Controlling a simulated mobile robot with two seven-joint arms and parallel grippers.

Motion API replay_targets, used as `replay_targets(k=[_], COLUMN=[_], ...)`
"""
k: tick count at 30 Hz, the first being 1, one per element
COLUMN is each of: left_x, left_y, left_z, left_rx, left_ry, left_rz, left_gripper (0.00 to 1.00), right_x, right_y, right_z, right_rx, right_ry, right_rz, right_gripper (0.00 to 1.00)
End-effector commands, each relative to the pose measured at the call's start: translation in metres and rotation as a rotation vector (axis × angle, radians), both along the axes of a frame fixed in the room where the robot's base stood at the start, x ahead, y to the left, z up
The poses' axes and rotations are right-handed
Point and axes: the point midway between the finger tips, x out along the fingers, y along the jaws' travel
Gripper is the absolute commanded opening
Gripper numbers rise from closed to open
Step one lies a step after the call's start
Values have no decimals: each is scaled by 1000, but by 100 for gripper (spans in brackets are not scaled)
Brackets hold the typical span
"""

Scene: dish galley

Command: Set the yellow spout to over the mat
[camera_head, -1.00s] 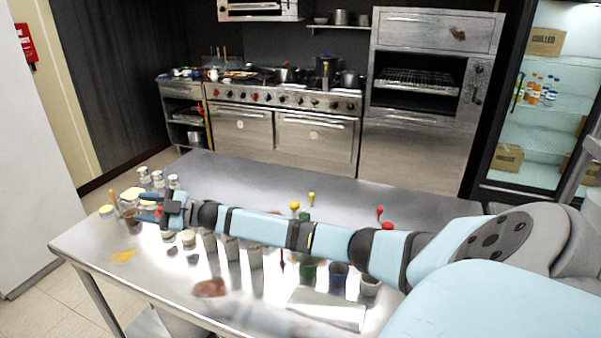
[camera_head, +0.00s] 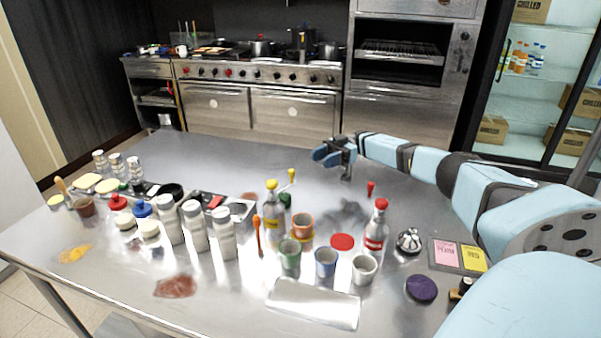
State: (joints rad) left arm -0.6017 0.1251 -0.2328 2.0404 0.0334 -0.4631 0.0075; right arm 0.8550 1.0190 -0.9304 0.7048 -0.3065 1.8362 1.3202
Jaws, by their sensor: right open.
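The yellow spout (camera_head: 291,176) appears as a small yellow knob on a thin stem, standing behind the yellow-capped bottle (camera_head: 272,212). Its base is partly hidden among the bottles. A flat pale grey rectangle (camera_head: 314,303) lies at the front of the steel table; I cannot tell for sure that it is the mat. My right gripper (camera_head: 321,154) is open and empty above the far part of the table, beyond the yellow spout and to its right, apart from it. My left gripper is out of view.
A red-topped bottle (camera_head: 376,228), a red spout (camera_head: 370,189), an orange cup (camera_head: 302,226) and several small cups crowd the middle. White bottles (camera_head: 195,225) and jars stand left. A purple disc (camera_head: 421,288) lies right. The table's far part is mostly clear.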

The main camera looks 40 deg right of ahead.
Motion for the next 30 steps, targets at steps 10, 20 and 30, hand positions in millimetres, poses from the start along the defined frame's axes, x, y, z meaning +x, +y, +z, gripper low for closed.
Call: replay_targets(k=[10, 20, 30], left_x=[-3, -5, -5], left_y=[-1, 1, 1], left_z=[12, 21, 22], left_rx=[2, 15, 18], left_ry=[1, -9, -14], left_rz=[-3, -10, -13], left_gripper=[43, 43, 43], right_x=[0, 8, 12], right_y=[42, 109, 135], right_z=[1, 1, 0], right_rx=[0, 0, -1], right_ry=[20, 17, 17], right_rz=[18, 14, 12], right_gripper=[44, 44, 44])
